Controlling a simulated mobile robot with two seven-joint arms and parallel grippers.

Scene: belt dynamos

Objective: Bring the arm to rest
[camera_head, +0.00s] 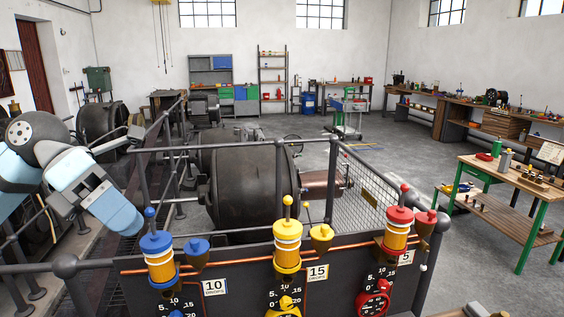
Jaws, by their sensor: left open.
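My left arm comes in from the left edge, with white and blue links and a grey round joint. My right gripper is not in view.
Grey railings (235,146) surround a large dark dynamo (243,187) behind the panel. A wooden bench (510,176) with green legs stands at right. Shelves (272,75) and workbenches line the far walls. The middle floor is mostly clear.

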